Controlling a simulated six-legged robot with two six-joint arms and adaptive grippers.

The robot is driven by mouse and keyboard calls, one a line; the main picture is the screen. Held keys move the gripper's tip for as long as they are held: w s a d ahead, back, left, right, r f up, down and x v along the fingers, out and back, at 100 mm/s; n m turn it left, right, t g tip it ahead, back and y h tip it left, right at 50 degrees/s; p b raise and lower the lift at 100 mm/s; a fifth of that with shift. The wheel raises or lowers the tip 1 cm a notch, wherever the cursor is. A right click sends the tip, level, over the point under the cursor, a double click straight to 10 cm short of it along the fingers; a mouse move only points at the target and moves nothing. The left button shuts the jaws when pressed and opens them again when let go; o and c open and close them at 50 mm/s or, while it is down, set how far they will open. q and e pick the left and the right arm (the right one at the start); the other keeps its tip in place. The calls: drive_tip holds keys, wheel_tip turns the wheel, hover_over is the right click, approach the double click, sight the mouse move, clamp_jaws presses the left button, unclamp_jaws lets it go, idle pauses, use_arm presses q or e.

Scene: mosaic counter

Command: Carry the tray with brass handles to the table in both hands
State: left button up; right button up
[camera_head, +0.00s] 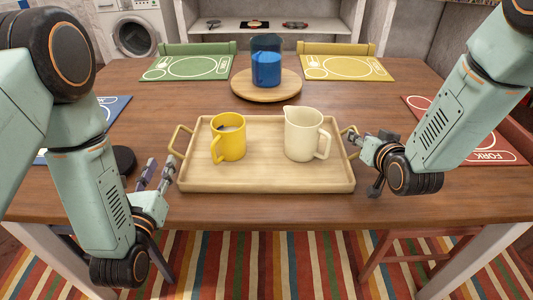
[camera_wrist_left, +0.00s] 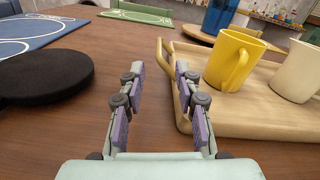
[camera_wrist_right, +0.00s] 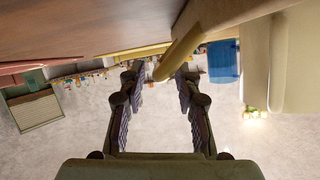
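The wooden tray (camera_head: 265,180) with brass handles sits on the wooden table. It carries a yellow mug (camera_head: 229,140) and a cream pitcher (camera_head: 303,136), both upright. My left gripper (camera_head: 160,172) is open and empty, just in front of the left brass handle (camera_head: 180,139). In the left wrist view that handle (camera_wrist_left: 162,52) is ahead of the fingertips, nearer the right finger. My right gripper (camera_head: 370,140) is at the right brass handle (camera_head: 350,136). In the right wrist view its fingers are apart, with the handle (camera_wrist_right: 178,52) between or just beyond the tips; contact is unclear.
A round wooden board (camera_head: 266,87) with a blue-filled glass (camera_head: 266,65) stands behind the tray. Green (camera_head: 187,68), yellow (camera_head: 345,68), blue (camera_head: 108,108) and red (camera_head: 480,135) placemats lie around the table. A black round pad (camera_wrist_left: 45,77) is left of my left gripper.

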drive_tip(key=a+v, duration=0.1)
drive_tip(key=v, duration=1)
drive_tip(key=shift+d, duration=0.5)
use_arm(q)
drive_tip(key=shift+s, duration=0.1)
